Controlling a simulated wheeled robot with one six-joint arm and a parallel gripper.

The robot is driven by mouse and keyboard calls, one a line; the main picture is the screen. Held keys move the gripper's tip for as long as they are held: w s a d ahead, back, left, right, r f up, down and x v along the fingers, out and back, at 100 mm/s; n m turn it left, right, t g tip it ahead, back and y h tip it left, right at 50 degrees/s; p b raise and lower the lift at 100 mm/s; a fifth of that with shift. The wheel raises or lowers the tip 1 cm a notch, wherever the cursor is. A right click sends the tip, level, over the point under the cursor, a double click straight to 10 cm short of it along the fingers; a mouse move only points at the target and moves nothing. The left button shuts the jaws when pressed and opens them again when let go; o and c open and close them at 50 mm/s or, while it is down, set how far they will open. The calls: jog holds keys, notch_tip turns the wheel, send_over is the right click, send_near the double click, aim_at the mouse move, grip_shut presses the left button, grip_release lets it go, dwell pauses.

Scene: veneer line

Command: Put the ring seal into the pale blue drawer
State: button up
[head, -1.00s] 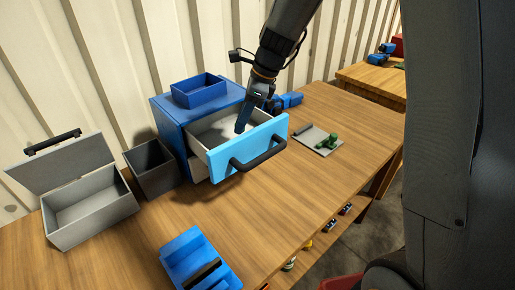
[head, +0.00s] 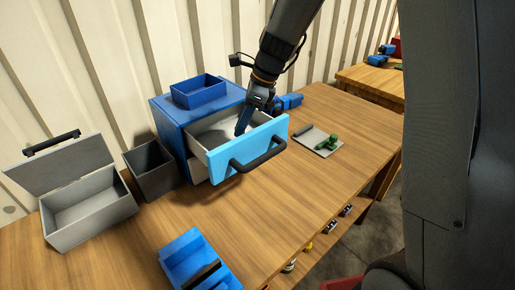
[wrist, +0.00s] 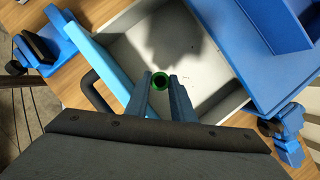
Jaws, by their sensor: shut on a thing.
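The pale blue drawer (head: 226,157) is pulled open from the blue cabinet (head: 172,128), with a black handle on its front. My gripper (head: 242,130) points down inside the drawer's opening. In the wrist view, my gripper (wrist: 160,82) is shut on the green ring seal (wrist: 160,81), held between the fingertips over the drawer's pale floor (wrist: 205,75). I cannot tell how high it is above that floor. The ring seal is hidden in the head view.
An open blue box (head: 198,91) sits on the cabinet. A dark bin (head: 153,168) and an open grey box (head: 88,208) stand to the left. A grey plate with a green part (head: 326,144) lies to the right.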

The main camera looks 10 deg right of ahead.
jog(key=shift+f+b, duration=0.6)
jog(key=shift+f, duration=0.75)
dwell(0.6)
jog(key=o, duration=1.1)
jog(key=shift+r, duration=0.1)
